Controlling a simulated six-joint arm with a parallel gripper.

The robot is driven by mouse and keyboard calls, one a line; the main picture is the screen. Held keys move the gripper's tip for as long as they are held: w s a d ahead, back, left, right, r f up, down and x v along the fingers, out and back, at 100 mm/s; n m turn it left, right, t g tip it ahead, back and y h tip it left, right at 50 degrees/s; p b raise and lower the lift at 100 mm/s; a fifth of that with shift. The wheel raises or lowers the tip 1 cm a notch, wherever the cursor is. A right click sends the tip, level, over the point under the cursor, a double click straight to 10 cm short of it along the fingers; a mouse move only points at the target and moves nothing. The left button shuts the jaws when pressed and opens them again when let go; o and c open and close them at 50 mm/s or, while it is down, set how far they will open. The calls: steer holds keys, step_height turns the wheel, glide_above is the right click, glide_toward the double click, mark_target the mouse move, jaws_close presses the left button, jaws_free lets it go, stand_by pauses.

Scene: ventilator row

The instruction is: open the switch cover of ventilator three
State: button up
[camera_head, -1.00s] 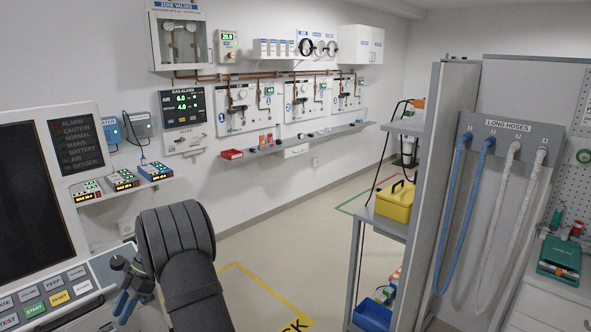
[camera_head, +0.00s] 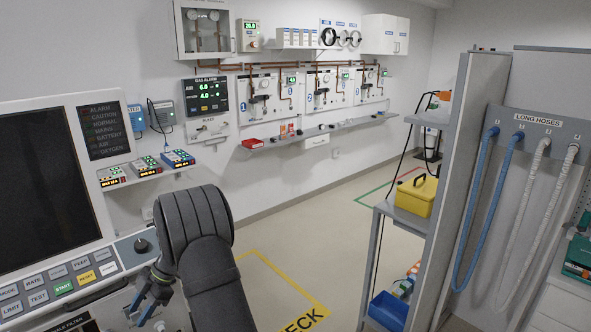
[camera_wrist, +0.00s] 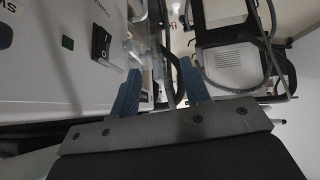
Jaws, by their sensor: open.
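A ventilator with a dark screen (camera_head: 38,195) and a button panel (camera_head: 65,283) fills the left of the head view; its number is not readable. My gripper (camera_head: 143,306) is open beside the right end of the panel, its blue fingers pointing down. In the wrist view my gripper (camera_wrist: 160,82) is open, its two blue fingers apart beside a pale housing (camera_wrist: 45,70). A black switch (camera_wrist: 103,43) sits on the housing, left of the fingers. A blurred, see-through part (camera_wrist: 145,55) lies near the left fingertip; I cannot tell whether it is the switch cover.
A black-framed grey unit (camera_wrist: 230,65) stands right of the fingers in the wrist view. In the head view, a grey shelf rack with a yellow case (camera_head: 415,195) and hoses (camera_head: 470,205) stands at right. A wall shelf (camera_head: 320,133) runs behind. The middle floor is open.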

steer(key=s+a+r+m+g+y, duration=0.1)
steer(key=s+a+m+y, duration=0.15)
steer(key=s+y, duration=0.35)
steer(key=s+a+r+m+g+y, duration=0.1)
steer(key=s+a+m+y, duration=0.2)
steer(key=s, duration=0.5)
steer(key=m+t+h, duration=0.1)
steer(key=m+t, duration=1.2)
steer(key=t, duration=0.6)
glide_toward(136, 317)
steer(key=x, duration=1.2)
steer(key=shift+w+a, duration=0.1)
steer(key=shift+c, duration=0.2)
